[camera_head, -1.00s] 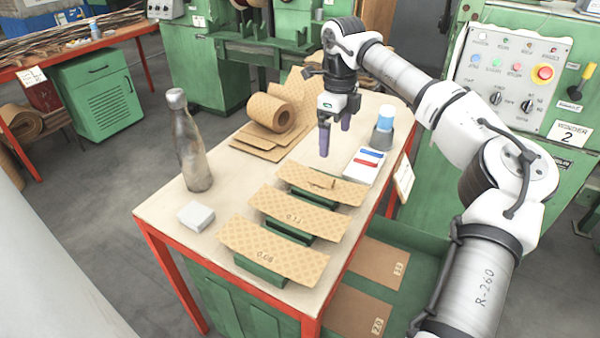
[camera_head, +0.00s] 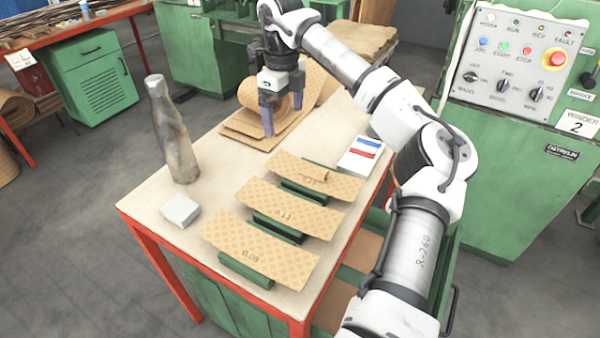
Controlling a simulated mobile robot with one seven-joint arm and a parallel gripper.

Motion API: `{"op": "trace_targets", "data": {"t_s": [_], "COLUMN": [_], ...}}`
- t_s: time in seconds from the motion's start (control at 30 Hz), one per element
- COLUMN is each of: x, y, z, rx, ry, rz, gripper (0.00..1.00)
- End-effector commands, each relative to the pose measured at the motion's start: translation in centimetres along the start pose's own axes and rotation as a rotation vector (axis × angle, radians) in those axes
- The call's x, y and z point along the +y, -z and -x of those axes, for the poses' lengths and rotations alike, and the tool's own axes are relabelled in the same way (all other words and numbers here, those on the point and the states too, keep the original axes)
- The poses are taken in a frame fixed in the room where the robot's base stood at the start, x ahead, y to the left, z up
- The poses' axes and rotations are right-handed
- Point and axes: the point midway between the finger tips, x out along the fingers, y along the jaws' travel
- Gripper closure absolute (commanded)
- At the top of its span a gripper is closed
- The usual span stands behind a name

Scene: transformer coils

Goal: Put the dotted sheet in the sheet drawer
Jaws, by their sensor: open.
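Three tan patterned sheets lie across green blocks on the table: a front sheet (camera_head: 238,237) marked 0.08, a middle sheet (camera_head: 275,203) with a number I cannot read surely, and a back sheet (camera_head: 345,187) with a small curled piece on it. A dot-like pattern shows on the front and middle ones; I cannot tell surely which is the dotted sheet. My gripper (camera_head: 283,116) is open and empty, fingers down, above the back of the table by the tan roll. An open green drawer (camera_head: 447,262) below the table's right side, holding brown sheets, is partly hidden by my arm.
A tan roll (camera_head: 256,95) on flat sheets lies at the back. A metal bottle (camera_head: 173,135) and a pale block (camera_head: 181,210) stand on the left. A white box with red and blue stripes (camera_head: 359,155) lies right. A control panel (camera_head: 515,62) stands beyond.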

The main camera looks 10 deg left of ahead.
Motion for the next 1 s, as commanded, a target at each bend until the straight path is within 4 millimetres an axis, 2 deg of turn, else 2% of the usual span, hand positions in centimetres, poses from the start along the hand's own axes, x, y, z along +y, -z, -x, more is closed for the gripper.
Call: {"op": "trace_targets", "data": {"t_s": [0.33,0.63,0.9,1.0], "x": [0.0,-0.1,-0.2,-0.2], "y": [0.0,0.1,0.3,0.3], "z": [-6.4,-8.8,-12.5,-13.2], "rx": [0.0,0.0,0.0,0.0], "ry": [-0.004,-0.002,-0.003,-0.002], "rz": [0.0,0.0,0.001,0.001], "gripper": [0.02,0.02,0.02,0.02]}}
